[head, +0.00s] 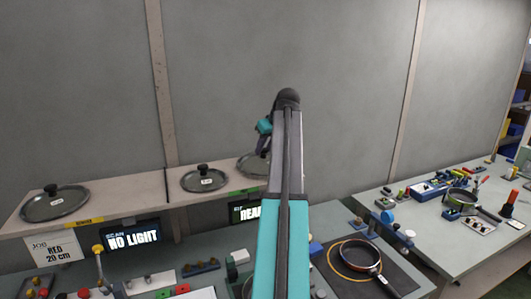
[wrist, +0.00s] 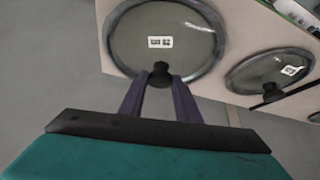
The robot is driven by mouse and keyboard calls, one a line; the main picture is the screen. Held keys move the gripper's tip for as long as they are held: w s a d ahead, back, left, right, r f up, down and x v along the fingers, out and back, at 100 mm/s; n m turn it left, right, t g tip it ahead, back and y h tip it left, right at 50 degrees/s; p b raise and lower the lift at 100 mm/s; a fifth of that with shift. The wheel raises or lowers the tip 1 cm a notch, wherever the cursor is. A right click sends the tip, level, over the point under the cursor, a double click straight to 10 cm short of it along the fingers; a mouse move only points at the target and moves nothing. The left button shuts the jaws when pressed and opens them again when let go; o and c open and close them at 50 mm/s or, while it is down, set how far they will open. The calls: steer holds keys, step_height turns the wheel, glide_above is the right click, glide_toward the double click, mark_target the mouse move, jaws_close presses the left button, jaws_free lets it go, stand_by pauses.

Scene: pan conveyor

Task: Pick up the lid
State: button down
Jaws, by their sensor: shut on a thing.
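Three round glass lids with dark knobs and white labels lie along the shelf in the head view. One is at the far left (head: 55,203), one in the middle (head: 204,179), and the right one (head: 250,166) is partly hidden behind my arm. My gripper (wrist: 161,80) is shut on the black knob of a lid (wrist: 190,50) in the wrist view, with a purple finger on each side. I cannot tell whether this lid touches the shelf. Another lid (wrist: 270,72) lies beside it in the wrist view. In the head view my gripper (head: 262,145) is mostly hidden by my arm.
The shelf (head: 130,197) runs along the grey wall. A frying pan (head: 358,258) sits on a dark mat at right. A cluttered bench (head: 440,235) stands farther right.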

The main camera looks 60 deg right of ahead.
steer(key=shift+r+b, duration=0.55)
steer(key=shift+r, duration=0.55)
steer(key=shift+s+a+r, duration=0.1)
steer(key=shift+s+a, duration=0.05)
steer(key=shift+s, duration=0.05)
steer(key=s+a+b, duration=0.2)
steer(key=s+a, duration=0.2)
steer(key=s, duration=0.2)
steer(key=s+a+r+b, duration=0.1)
steer(key=s+a+b, duration=0.1)
steer(key=s+a, duration=0.2)
steer(key=shift+s+a+r+b, duration=0.3)
steer(key=shift+s+b, duration=0.1)
steer(key=shift+s, duration=1.1)
steer(key=shift+s+d, duration=0.1)
